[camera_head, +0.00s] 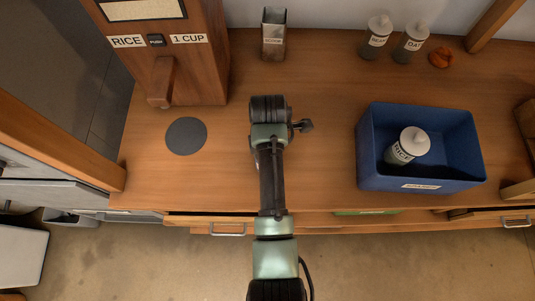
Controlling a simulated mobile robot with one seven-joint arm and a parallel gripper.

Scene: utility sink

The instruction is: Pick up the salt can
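I cannot make out a can with a readable salt label. A narrow metal container (274,35) with a small, hard-to-read label stands upright at the back of the counter. My arm reaches in from the bottom over the middle of the counter. My gripper (304,126) is at its far end, in front of the metal container and apart from it. My own arm hides most of the gripper, so its fingers and anything between them cannot be made out.
A wooden rice dispenser (170,60) stands left, with a dark round disc (186,136) before it. A blue bin (452,141) at right holds a rice jar (407,147). Two labelled jars (377,35) (411,42) and an orange object (441,58) stand at the back.

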